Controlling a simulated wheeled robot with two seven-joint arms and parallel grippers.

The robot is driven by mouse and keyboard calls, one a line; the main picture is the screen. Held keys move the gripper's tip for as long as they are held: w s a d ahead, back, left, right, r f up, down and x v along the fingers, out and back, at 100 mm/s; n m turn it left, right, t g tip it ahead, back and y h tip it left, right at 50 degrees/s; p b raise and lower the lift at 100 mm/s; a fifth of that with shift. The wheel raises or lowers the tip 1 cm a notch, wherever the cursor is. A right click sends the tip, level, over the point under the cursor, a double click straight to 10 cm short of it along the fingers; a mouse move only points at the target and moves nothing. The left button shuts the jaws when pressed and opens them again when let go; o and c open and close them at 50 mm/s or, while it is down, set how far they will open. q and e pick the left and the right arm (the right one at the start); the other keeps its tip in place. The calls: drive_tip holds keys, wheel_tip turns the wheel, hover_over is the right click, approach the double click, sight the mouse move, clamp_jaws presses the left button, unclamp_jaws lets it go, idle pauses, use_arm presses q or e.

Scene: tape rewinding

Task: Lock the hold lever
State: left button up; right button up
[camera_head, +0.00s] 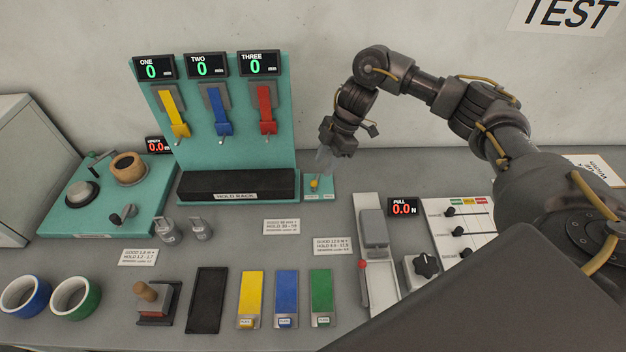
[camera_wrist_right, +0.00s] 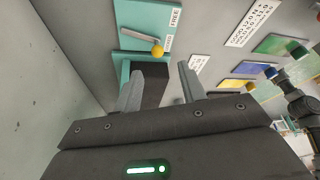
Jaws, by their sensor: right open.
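The hold lever (camera_wrist_right: 137,45) is a thin grey bar with a yellow ball on its end, on a small teal plate (camera_wrist_right: 150,17) with white labels, one reading FREE. In the head view, the yellow ball (camera_head: 314,184) shows on its plate at the right end of the hold rack (camera_head: 237,185). My right gripper (camera_head: 332,158) is open, above and just behind the ball. In the wrist view, its spread fingers (camera_wrist_right: 160,78) are apart from the lever, with nothing between them. The lever's bar is hard to make out in the head view. My left gripper is out of view.
A teal board (camera_head: 226,155) with yellow, blue and red hanging tapes stands left of my right gripper. The pull gauge (camera_head: 403,207) and a grey clamp unit (camera_head: 374,230) are at the front right.

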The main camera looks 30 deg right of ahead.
sight(314, 181)
drive_tip(key=p+x, duration=0.1)
drive_tip(key=x, duration=0.6)
drive_tip(key=shift+w+a, duration=0.1)
drive_tip(key=shift+w, duration=0.05)
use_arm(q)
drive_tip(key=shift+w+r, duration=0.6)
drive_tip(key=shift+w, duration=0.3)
use_arm(e)
drive_tip(key=shift+x, duration=0.75)
